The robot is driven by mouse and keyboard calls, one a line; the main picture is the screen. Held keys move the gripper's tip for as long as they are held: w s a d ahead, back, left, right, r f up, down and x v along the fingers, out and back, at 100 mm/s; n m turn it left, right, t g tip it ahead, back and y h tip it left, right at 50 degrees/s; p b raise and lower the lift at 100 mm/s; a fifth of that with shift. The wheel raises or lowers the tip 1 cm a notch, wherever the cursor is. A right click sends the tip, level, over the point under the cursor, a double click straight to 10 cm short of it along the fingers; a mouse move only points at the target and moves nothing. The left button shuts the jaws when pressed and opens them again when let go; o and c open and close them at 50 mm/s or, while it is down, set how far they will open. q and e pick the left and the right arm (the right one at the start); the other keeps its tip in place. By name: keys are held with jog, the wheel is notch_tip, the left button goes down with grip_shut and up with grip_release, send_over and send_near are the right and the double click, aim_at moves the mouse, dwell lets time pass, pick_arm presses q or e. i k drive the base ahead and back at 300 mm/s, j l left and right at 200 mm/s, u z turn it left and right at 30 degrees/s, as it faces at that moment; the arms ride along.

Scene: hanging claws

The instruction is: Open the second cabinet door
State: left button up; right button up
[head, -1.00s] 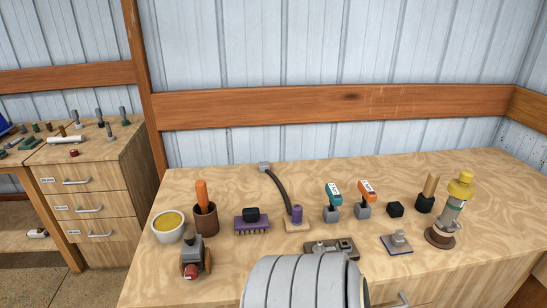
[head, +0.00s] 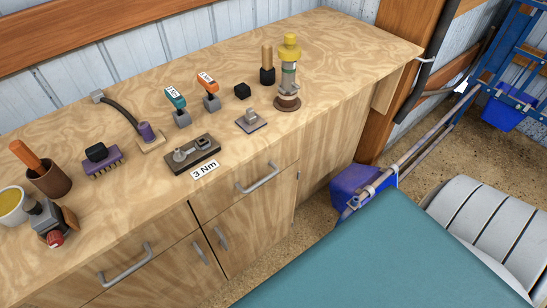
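The wooden cabinet (head: 325,28) runs diagonally across the head view. Its front has a left drawer with a horizontal handle (head: 125,265) and a right drawer with a horizontal handle (head: 257,177). Two doors sit below the drawers, with upright handles close together: the left door's handle (head: 200,252) and the right door's handle (head: 222,238). A further plain wooden panel (head: 325,165) is at the right end of the front. The doors and drawers look shut. I cannot tell which door counts as second. Neither gripper shows.
On the worktop are a yellow-topped device (head: 289,75), a teal tool (head: 176,98), an orange tool (head: 207,85), a purple block (head: 103,160) and a bowl (head: 12,205). A teal flat surface (head: 370,255) covers the foreground, hiding lower fronts. A blue bin (head: 360,190) stands beyond the cabinet's right end.

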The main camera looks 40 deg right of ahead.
aim_at(244, 231)
jog(key=z, duration=0.85)
